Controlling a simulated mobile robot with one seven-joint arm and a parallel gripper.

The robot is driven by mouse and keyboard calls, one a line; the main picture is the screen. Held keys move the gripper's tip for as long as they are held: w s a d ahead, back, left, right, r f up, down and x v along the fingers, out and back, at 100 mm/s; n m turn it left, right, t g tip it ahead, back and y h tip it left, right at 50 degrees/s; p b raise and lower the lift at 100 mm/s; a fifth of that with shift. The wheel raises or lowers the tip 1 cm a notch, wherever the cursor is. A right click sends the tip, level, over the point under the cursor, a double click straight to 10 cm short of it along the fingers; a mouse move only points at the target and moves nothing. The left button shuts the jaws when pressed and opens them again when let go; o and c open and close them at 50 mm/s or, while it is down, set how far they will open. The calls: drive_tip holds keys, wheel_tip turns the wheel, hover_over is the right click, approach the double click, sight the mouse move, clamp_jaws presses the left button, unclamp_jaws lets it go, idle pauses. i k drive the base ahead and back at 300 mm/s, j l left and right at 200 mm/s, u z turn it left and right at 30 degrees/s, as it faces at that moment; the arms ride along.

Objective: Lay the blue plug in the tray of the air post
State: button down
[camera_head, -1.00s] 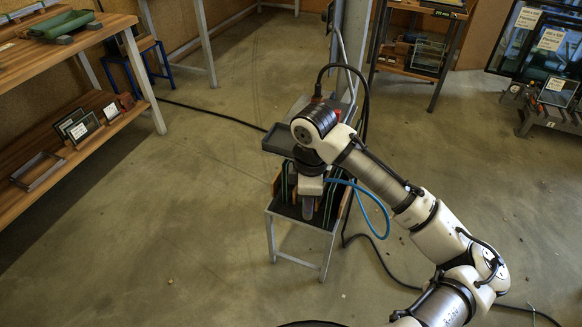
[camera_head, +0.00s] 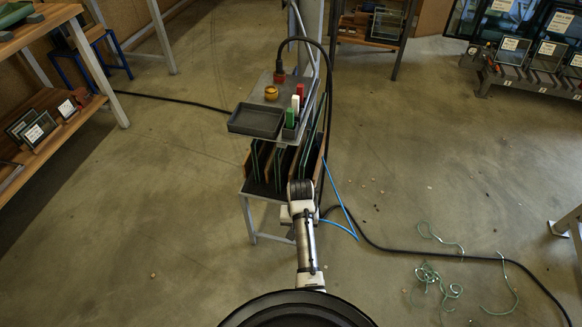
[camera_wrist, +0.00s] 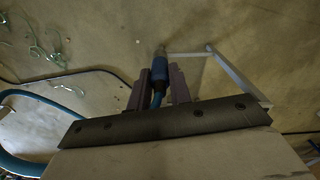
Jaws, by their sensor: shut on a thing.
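The blue plug (camera_wrist: 159,70) is between the two fingers of my gripper (camera_wrist: 162,85) in the wrist view, shut on it. A blue hose (camera_wrist: 22,163) shows at the left there, and a blue hose (camera_head: 346,207) loops beside my arm in the head view. The tray (camera_head: 256,121) of the air post is a shallow dark grey square, empty, at the post's left front. My wrist is below and in front of the tray, apart from it. In the head view my own arm hides the fingers and plug.
A rack of glass panes (camera_head: 281,165) stands under the tray. A black cable (camera_head: 420,252) and green strands (camera_head: 436,283) lie on the floor.

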sight(256, 122)
drive_tip(key=j+z, duration=0.15)
drive_tip(key=z, duration=0.55)
drive_tip(key=j+z, duration=0.55)
drive_tip(key=j, duration=0.25)
drive_tip(key=j+z, duration=0.25)
drive_tip(key=j, duration=0.6)
drive_tip(key=k, duration=0.05)
